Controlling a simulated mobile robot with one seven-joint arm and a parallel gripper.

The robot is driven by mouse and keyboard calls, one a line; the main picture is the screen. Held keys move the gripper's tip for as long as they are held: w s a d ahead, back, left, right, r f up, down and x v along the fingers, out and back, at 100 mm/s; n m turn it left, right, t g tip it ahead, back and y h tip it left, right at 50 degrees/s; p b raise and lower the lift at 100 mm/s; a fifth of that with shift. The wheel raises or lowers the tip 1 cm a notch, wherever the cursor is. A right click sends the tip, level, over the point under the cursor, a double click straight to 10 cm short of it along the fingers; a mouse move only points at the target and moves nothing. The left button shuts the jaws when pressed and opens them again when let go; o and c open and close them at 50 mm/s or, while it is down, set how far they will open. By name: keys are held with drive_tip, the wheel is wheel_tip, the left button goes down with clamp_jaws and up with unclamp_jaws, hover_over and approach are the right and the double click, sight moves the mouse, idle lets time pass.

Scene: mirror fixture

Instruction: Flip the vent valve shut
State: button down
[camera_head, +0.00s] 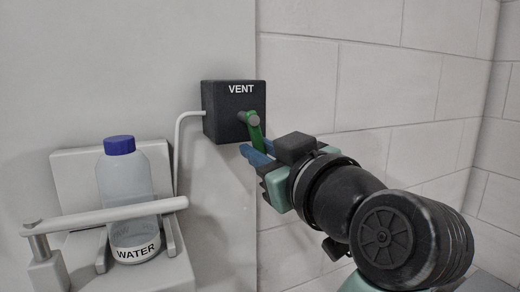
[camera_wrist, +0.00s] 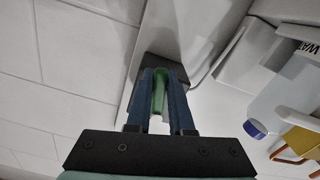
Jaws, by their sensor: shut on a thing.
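The vent valve is a black box (camera_head: 222,127) marked VENT on the wall, with a grey pivot and a green handle (camera_head: 256,134) that hangs down and slightly to the right in the head view. My gripper (camera_head: 252,151) reaches in from the right, its blue fingers at the handle's lower part. In the wrist view the green handle (camera_wrist: 159,90) lies between the two blue fingers of my gripper (camera_wrist: 160,85), which is shut on it. The handle's lower end is partly hidden by the fingers in the head view.
A WATER bottle (camera_head: 125,185) with a blue cap stands in a pale holder (camera_head: 75,160) at the left, behind a pale bar (camera_head: 105,215). A thin white tube (camera_head: 178,150) runs from the box down towards the holder. Tiled wall (camera_head: 400,85) is bare at the right.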

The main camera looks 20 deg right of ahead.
drive_tip(key=shift+a+m, duration=0.3)
drive_tip(key=shift+m, duration=0.5)
drive_tip(key=shift+a+m, duration=0.3)
drive_tip(key=shift+m, duration=0.5)
drive_tip(key=c, duration=0.8)
unclamp_jaws()
drive_tip(key=shift+s+f, duration=0.1)
drive_tip(key=s+b, duration=0.6)
drive_tip(key=s, duration=0.6)
drive_tip(key=shift+s+d, duration=0.2)
drive_tip(key=shift+s, duration=0.2)
